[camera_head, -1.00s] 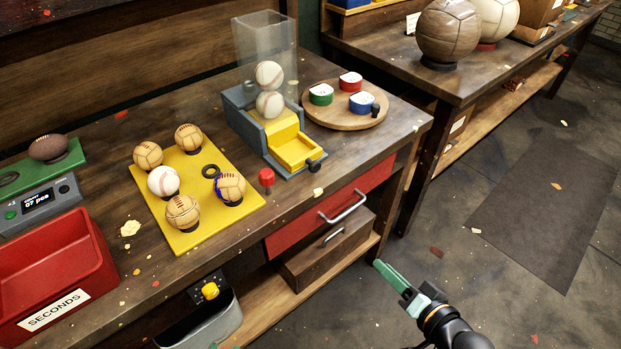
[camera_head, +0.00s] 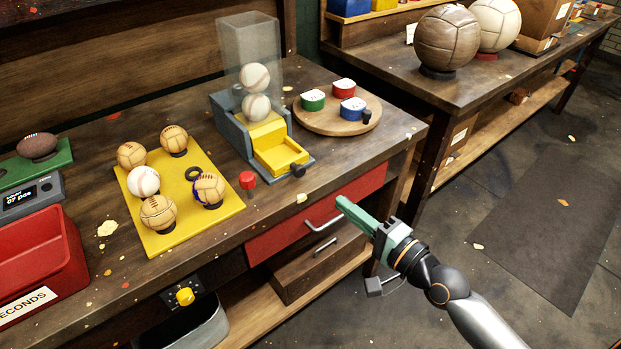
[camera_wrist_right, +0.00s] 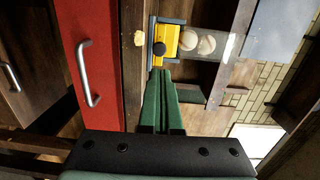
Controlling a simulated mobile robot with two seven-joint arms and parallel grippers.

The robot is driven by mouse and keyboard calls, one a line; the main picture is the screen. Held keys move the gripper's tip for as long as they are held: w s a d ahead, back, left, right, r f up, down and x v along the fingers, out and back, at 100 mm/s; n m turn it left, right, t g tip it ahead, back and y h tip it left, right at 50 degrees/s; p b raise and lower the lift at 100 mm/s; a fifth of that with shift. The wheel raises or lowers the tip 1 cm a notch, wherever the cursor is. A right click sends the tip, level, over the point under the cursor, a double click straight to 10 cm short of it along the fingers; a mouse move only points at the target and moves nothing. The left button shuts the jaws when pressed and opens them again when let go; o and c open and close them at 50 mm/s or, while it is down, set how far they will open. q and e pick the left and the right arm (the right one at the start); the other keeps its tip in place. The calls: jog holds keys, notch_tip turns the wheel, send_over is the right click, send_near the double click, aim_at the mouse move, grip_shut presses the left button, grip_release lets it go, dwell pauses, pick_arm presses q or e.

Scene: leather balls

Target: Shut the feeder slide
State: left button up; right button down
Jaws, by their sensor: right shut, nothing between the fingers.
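The feeder (camera_head: 233,137) stands on the bench, with a grey-blue body and a clear upright chute (camera_head: 249,52) holding two white balls (camera_head: 255,91). Its yellow slide (camera_head: 279,155) sticks out toward the bench's front edge, with a dark knob (camera_head: 298,170) at its front end. In the right wrist view the yellow slide (camera_wrist_right: 168,34) and dark knob (camera_wrist_right: 159,48) lie just beyond the fingertips. My right gripper (camera_head: 343,203) is shut and empty, in front of the bench's edge, apart from the knob. My left gripper is not in view.
A red drawer (camera_head: 284,226) with a metal handle (camera_head: 323,223) is under the bench top, close to my right gripper. A red button (camera_head: 247,180) and a yellow ball tray (camera_head: 170,241) are left of the slide. A round wooden board (camera_head: 330,127) with colored tins stands right.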

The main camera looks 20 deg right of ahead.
aim_at(302, 172)
jog(key=x, duration=1)
jog(key=shift+w+a+f, duration=0.1)
jog(key=shift+w, duration=0.1)
jog(key=shift+x, duration=2.3)
